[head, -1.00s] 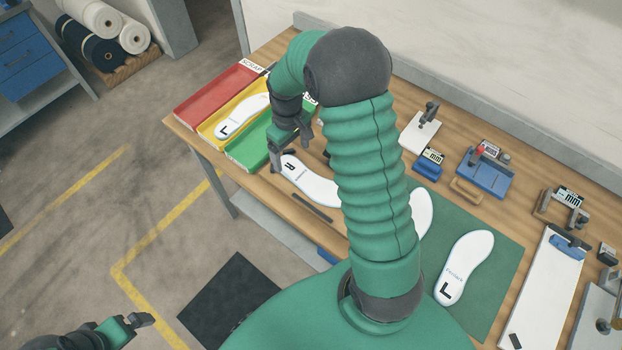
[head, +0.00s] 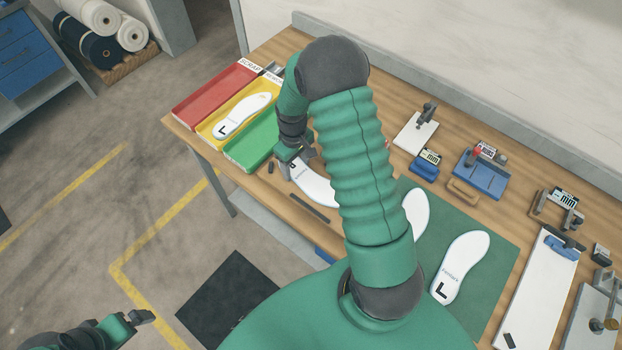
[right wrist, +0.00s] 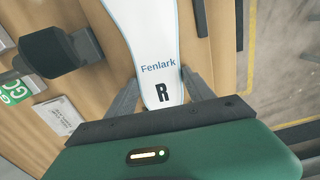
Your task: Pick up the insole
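The white insole marked R (head: 318,188) lies on the wooden bench, partly hidden behind my right arm in the head view. My right gripper (head: 297,166) is down at its heel end. In the right wrist view the fingers (right wrist: 160,82) are apart, one on each side of the heel of the insole (right wrist: 152,35), with the "R" between them. I cannot tell whether they touch its edges. Other white insoles are an L one (head: 243,115) in the yellow tray and two (head: 462,266) on the green mat. My left gripper (head: 143,317) is at the lower left, away from the bench.
Red (head: 213,92), yellow (head: 208,127) and green (head: 250,146) trays stand at the bench's left end. A dark strip (head: 309,208) lies in front of the insole. The green mat (head: 500,240), blue fixtures (head: 480,177) and a white board (head: 540,285) are to the right.

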